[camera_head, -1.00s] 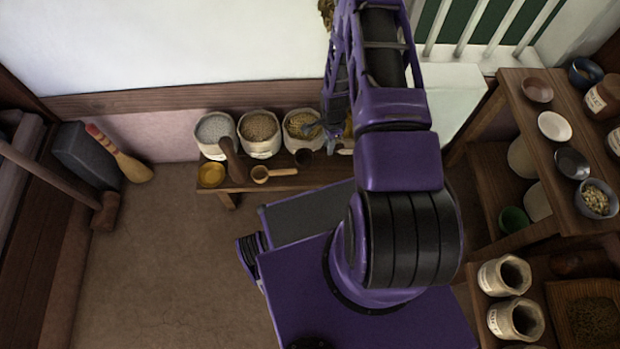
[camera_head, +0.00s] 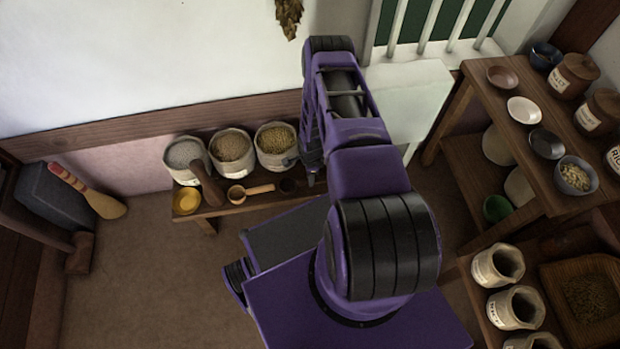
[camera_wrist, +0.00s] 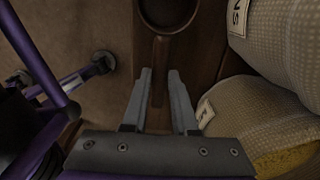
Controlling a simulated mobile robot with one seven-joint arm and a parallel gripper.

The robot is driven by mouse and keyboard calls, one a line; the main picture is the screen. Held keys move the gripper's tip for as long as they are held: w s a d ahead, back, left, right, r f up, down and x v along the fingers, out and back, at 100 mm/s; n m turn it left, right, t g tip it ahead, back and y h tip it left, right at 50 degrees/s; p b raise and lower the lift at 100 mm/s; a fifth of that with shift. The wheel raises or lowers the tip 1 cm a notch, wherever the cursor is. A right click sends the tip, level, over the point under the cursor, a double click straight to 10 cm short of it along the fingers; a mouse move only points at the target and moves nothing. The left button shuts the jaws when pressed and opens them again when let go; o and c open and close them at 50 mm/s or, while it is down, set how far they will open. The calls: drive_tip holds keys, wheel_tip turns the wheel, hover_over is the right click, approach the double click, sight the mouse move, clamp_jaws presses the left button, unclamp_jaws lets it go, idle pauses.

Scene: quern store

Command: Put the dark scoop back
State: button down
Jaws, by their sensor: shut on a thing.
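The dark scoop (camera_wrist: 158,72) shows in the wrist view, with its round bowl at the top edge and its handle running down between my fingers. My gripper (camera_wrist: 159,75) is shut on this handle. In the head view the small dark bowl of the scoop (camera_head: 288,186) shows at the right part of the low bench (camera_head: 228,208), in front of the sack of yellow grain (camera_head: 276,142). My gripper (camera_head: 312,178) is beside it, mostly hidden by my own arm. I cannot tell whether the scoop touches the bench.
Two more sacks, brown grain (camera_head: 231,147) and white grain (camera_head: 186,155), stand left on the bench. Shelves with bowls stand right.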

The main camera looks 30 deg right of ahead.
drive_tip(key=shift+f, duration=0.2)
drive_tip(key=c, duration=0.7)
unclamp_jaws()
wheel_tip(320, 180, up, 12)
drive_tip(key=p, duration=0.2)
drive_tip(key=shift+d+r+p, duration=0.15)
drive_tip(key=shift+p, duration=0.15)
drive_tip(key=shift+r, duration=0.1)
